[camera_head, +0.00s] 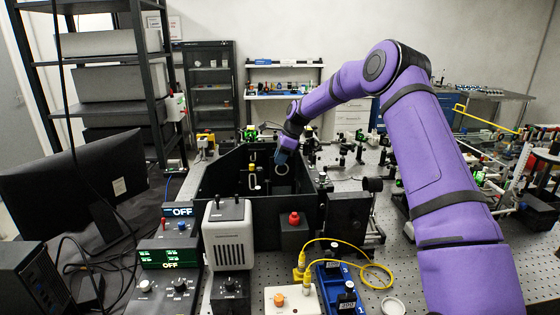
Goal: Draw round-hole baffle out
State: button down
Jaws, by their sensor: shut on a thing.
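The round-hole baffle (282,170) shows as a small dark plate with a pale ring, inside the open black enclosure (226,172) at the middle of the bench. My gripper (281,158) reaches into the enclosure from the upper right, pointing down. It is shut on the top of the baffle, which sits directly under the fingers. The fingertips are small here, and the baffle's lower edge is hard to make out against the dark interior, so I cannot tell whether it touches the floor of the enclosure.
A yellow-marked part (252,178) stands left of the baffle inside the enclosure. In front are a grey-white box (229,236), a red knob (294,218) and yellow cables (371,262). Optical mounts (344,155) crowd the bench to the right. A monitor (75,190) stands left.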

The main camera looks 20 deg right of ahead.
jog(key=shift+r, duration=1.8)
jog(key=shift+r, duration=0.5)
